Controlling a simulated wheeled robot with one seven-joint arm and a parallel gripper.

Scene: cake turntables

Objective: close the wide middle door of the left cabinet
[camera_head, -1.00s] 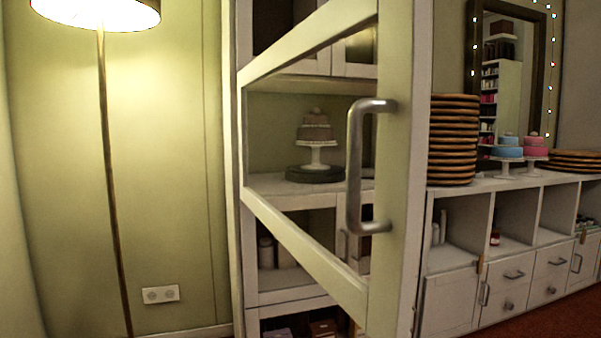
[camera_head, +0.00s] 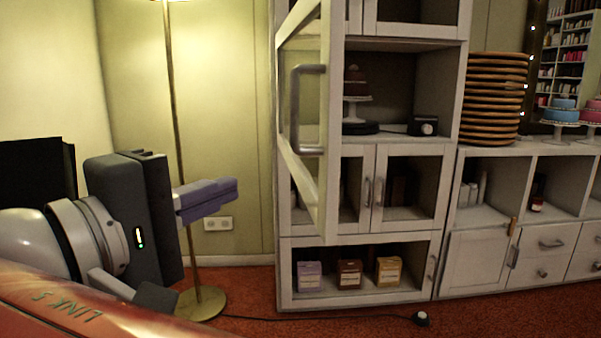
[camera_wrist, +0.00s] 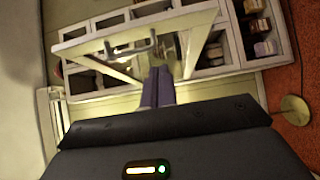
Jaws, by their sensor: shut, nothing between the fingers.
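The wide middle door (camera_head: 324,190) of the left cabinet (camera_head: 281,262) stands open in the head view, hinged at the cabinet's left side and swung out towards me. It has a white frame, a glass pane and a grey bar handle (camera_head: 297,110). The shelf behind it is exposed. My gripper (camera_head: 236,190) is shut and empty, left of the door and apart from it in this view. In the wrist view the open door (camera_wrist: 97,47) and its handle (camera_wrist: 131,50) lie beyond my shut purple fingers (camera_wrist: 158,72). Whether they touch the door is not clear there.
A floor lamp (camera_head: 171,120) stands behind my gripper, its round base (camera_head: 203,304) on the red carpet. The exposed shelf holds a cake on a stand (camera_head: 356,95) and a dark box (camera_head: 423,126). A low white cabinet (camera_head: 480,262) adjoins at the right. A cable crosses the floor.

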